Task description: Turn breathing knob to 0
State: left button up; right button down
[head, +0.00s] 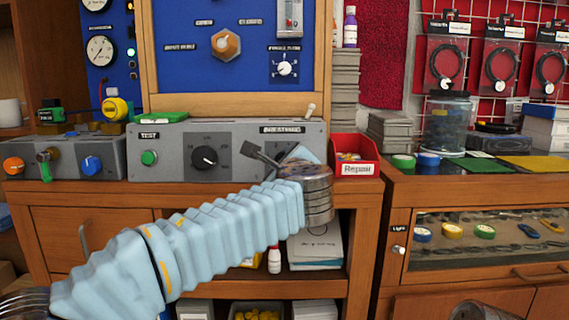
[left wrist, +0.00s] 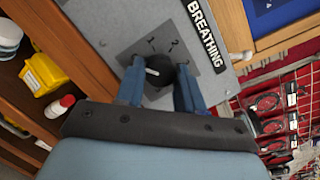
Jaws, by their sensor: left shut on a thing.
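The breathing knob (left wrist: 162,76) is black with a white pointer mark. In the left wrist view it sits on a dark scale plate on the grey panel (left wrist: 115,25), beside the BREATHING label (left wrist: 205,38). In the head view my left gripper (head: 300,156) is at the right end of the grey test box (head: 180,170) and hides the knob. My right gripper is not in view.
Another black knob (head: 204,157) and a green TEST button (head: 149,158) are on the same box, left of my gripper. A red Repair bin (head: 357,168) stands close on the right. A blue gauge panel (head: 180,65) rises behind. Shelves lie below.

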pick_arm(q)
jog(key=o, duration=1)
jog(key=shift+o, duration=0.2)
jog(key=s+d+b, duration=0.1)
jog(key=s+d, duration=0.1)
jog(key=s, duration=1.1)
jog(key=shift+s+r, duration=0.3)
jog(key=shift+r, duration=0.1)
jog(key=shift+f, duration=0.1)
